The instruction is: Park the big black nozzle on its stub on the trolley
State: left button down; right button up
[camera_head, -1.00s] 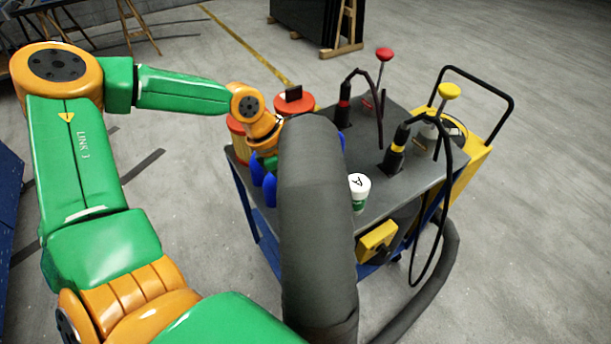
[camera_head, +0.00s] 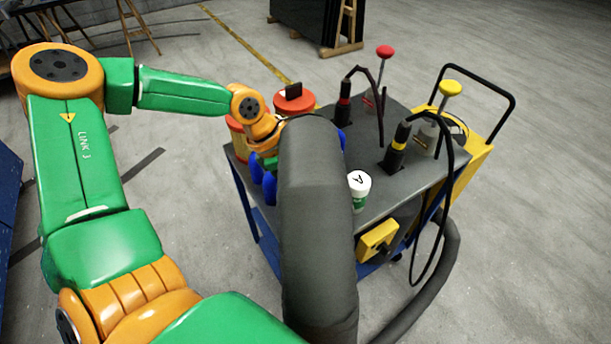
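A thick dark grey-black hose (camera_head: 318,220) arches up in front of the trolley (camera_head: 395,195). Its far end, where the big nozzle would be, is hidden behind the bend, and I cannot make out the stub. My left arm reaches in from the left to the trolley's near-left corner. Blue fingers of my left gripper (camera_head: 266,180) show just left of the hose, partly covered by it. Another blue piece (camera_head: 343,140) shows at the hose's right edge. Whether the gripper grips anything is hidden. My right gripper is not in view.
The trolley top carries red-lidded cans (camera_head: 294,103), a white cup marked A (camera_head: 358,186), and two black tools with cables, one red-banded (camera_head: 344,104), one yellow-banded (camera_head: 398,145). Red (camera_head: 384,52) and yellow (camera_head: 450,89) knobs stand up behind. Floor at right is clear.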

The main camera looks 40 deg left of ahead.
pick_arm(q)
jog(key=shift+f+b, duration=0.35)
jog(key=shift+f, duration=0.1)
jog(key=shift+c, duration=1)
grip_release()
jog(key=shift+o, duration=1)
jog(key=shift+s, duration=0.1)
jog(key=p+v, duration=0.7)
jog(key=p, duration=0.2)
jog(key=shift+r+p, duration=0.4)
jog(key=shift+r, duration=0.05)
jog(key=shift+s+a+r, duration=0.1)
